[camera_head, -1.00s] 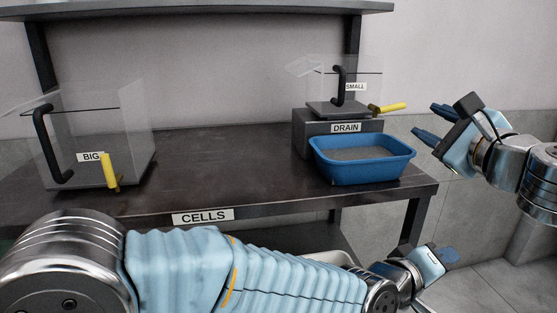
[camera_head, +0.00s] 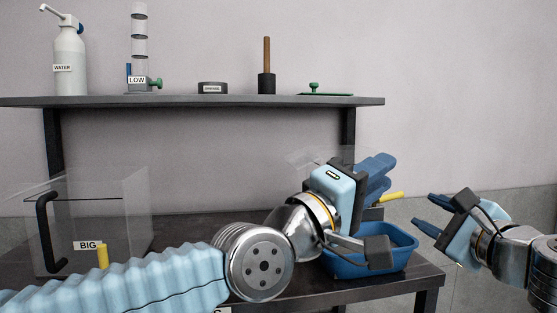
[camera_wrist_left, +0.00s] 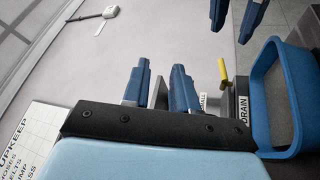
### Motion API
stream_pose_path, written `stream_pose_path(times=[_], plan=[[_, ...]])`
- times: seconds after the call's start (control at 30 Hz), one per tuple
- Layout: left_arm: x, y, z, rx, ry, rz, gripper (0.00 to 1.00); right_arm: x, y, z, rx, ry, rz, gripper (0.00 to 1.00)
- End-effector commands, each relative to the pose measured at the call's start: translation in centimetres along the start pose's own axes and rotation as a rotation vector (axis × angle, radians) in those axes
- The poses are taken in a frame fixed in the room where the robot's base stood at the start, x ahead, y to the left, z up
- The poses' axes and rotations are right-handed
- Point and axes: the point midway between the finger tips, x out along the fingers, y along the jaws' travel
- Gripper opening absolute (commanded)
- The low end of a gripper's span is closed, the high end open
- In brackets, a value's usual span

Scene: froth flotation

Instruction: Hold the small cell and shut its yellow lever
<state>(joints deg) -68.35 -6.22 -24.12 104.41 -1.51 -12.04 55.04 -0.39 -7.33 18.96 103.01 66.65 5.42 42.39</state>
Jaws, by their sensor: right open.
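The small cell is mostly hidden behind my left gripper in the head view; its clear upper edge (camera_head: 303,158) shows. Its yellow lever (camera_head: 391,197) sticks out sideways to the right, and it also shows in the left wrist view (camera_wrist_left: 223,80). My left gripper (camera_head: 387,174) is in front of the cell. In the left wrist view its fingers (camera_wrist_left: 158,78) are apart, with a dark grey part between or behind them; contact cannot be told. My right gripper (camera_head: 424,210) is open and empty, right of the lever, and its fingertips show at the top of the wrist view.
The blue tub (camera_head: 412,246) sits before the DRAIN stand, partly behind my left arm. The big cell (camera_head: 120,235) stands at the table's left. A shelf (camera_head: 200,101) above holds a water bottle (camera_head: 70,55), a LOW column (camera_head: 140,45) and small tools.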

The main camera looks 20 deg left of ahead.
Motion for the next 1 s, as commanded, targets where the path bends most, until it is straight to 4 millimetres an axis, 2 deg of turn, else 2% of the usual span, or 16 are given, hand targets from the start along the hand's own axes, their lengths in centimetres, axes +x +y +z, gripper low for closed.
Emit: stream_pose_path(times=[0.03, 0.2, 0.3, 0.4, 0.6, 0.73, 0.87, 1.0], plan=[[0.9, -0.9, -2.6, -0.12, 0.025, -0.074, 0.27, 0.0, 0.0, 0.0, 0.0, 0.0, 0.0, 0.43], [1.8, -3.6, -9.8, -0.672, 0.103, -0.322, 0.27, 0.0, 0.0, 0.0, 0.0, 0.0, 0.0, 0.43], [1.1, -4.2, -12.7, -0.996, 0.149, -0.437, 0.27, 0.0, 0.0, 0.0, 0.0, 0.0, 0.0, 0.43], [-0.1, -4.3, -14.6, -1.287, 0.186, -0.54, 0.27, 0.0, 0.0, 0.0, 0.0, 0.0, 0.0, 0.43], [-3.0, -3.6, -16.1, -1.674, 0.241, -0.705, 0.27, 0.0, 0.0, 0.0, 0.0, 0.0, 0.0, 0.43], [-4.2, -3.3, -16.3, -1.787, 0.263, -0.771, 0.27, 0.0, 0.0, 0.0, 0.0, 0.0, 0.0, 0.43], [-4.2, -3.5, -16.0, -1.825, 0.269, -0.798, 0.27, 0.0, 0.0, 0.0, 0.0, 0.0, 0.0, 0.43], [-2.8, -4.4, -15.2, -1.827, 0.268, -0.801, 0.27, 0.0, 0.0, 0.0, 0.0, 0.0, 0.0, 0.43]])
